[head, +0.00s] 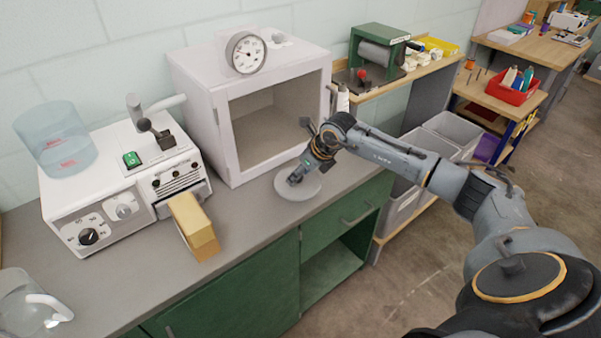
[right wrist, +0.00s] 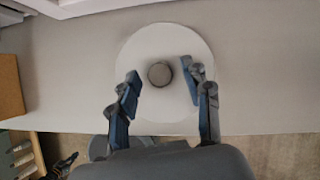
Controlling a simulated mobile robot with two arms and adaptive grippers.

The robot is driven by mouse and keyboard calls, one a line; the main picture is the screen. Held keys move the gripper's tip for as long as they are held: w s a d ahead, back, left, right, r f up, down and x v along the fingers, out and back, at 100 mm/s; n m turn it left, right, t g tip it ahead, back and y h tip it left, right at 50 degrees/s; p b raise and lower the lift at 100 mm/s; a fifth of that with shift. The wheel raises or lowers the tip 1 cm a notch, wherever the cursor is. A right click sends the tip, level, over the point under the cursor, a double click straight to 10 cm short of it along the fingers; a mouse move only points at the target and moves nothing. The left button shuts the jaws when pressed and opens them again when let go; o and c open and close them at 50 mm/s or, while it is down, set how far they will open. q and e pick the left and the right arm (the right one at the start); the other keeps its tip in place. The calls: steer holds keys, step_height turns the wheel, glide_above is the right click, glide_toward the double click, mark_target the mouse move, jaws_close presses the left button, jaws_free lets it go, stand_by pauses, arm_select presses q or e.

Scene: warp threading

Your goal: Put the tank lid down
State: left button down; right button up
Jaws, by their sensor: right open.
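The tank lid (head: 302,193) is a pale round disc that appears to lie flat on the grey counter, in front of the white cabinet. In the right wrist view the lid (right wrist: 160,36) shows a dark round knob (right wrist: 160,74) at its middle. My right gripper (head: 297,176) is above the lid. In the right wrist view its open fingers (right wrist: 161,78) stand on either side of the knob, with gaps. A clear bluish tank (head: 55,140) stands on the white machine at the left. My left gripper is not in view.
The white open-fronted cabinet (head: 205,110) stands behind the lid. The white machine (head: 75,205) and a yellow-tan box (head: 194,226) are to its left. A clear jug (head: 25,300) is at the lower left. The counter's front edge runs close to the lid.

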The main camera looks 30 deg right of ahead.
steer(key=shift+s+d+r+b, duration=0.15)
steer(key=shift+s+r+b, duration=0.15)
steer(key=shift+r, duration=0.25)
steer(key=b+v, duration=0.2)
steer(key=v, duration=0.9)
